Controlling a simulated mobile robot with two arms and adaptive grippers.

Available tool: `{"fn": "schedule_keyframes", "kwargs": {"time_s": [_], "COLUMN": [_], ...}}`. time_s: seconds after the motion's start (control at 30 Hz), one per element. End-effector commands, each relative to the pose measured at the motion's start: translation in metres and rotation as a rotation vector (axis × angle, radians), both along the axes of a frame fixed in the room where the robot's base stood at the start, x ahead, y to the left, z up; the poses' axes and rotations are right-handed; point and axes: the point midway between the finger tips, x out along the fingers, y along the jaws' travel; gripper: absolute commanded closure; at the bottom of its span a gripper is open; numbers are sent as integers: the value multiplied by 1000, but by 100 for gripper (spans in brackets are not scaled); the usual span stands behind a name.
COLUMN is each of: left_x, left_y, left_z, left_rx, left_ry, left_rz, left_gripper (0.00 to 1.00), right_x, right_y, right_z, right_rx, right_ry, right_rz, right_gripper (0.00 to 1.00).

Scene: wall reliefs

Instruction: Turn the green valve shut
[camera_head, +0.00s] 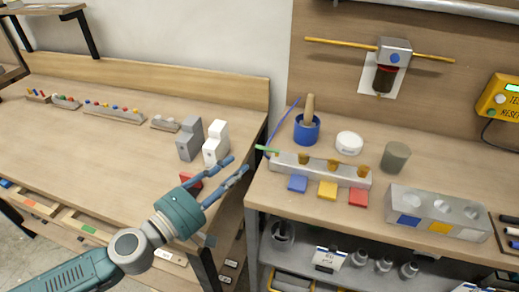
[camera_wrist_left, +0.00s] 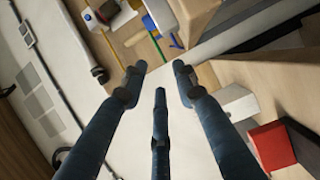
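No valve that I can make out as green shows in either view. A small green stick-like piece (camera_head: 266,149) juts from the left end of a grey block with taps (camera_head: 320,170) on the right bench; I cannot tell whether it is a valve. My left gripper (camera_head: 238,165) is over the gap between the two benches, left of that block and apart from it. In the left wrist view its blue fingers (camera_wrist_left: 160,74) are spread with nothing between them. My right gripper is not in view.
A white block (camera_head: 216,143), a grey block (camera_head: 189,139) and a partly hidden red block (camera_head: 191,180) stand near my left gripper. A blue pot (camera_head: 307,130) and a grey cylinder (camera_head: 395,157) are on the right bench (camera_head: 268,205). A yellow bar (camera_head: 430,57) crosses the wall panel.

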Motion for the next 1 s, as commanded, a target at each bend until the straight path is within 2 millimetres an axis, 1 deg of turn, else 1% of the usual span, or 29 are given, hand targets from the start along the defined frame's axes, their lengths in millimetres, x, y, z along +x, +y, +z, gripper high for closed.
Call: {"fn": "schedule_keyframes", "kwargs": {"time_s": [0.03, 0.1, 0.23, 0.4, 0.5, 0.7, 0.93, 0.97, 1.0], "left_x": [6, 14, 34, 56, 66, 74, 74, 74, 74], "left_y": [-5, -14, -31, -51, -59, -66, -66, -66, -66], "left_z": [4, 6, 5, 3, 2, 1, 1, 1, 1], "left_rx": [-3, -2, -2, -1, 0, 0, 2, 1, 2], "left_ry": [-3, -4, -4, -4, -4, -3, -3, -2, -3], "left_rz": [-1, -2, -3, -5, -4, -5, -5, -5, -5], "left_gripper": [71, 71, 71, 71, 71, 71, 71, 73, 81], "right_x": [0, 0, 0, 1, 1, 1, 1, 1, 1], "right_y": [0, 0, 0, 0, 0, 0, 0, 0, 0], "right_z": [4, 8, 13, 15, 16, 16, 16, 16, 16], "right_rx": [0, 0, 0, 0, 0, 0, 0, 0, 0], "right_ry": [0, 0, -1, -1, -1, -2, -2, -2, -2], "right_rz": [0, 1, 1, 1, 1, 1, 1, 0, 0], "right_gripper": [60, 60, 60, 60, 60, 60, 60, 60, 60]}}
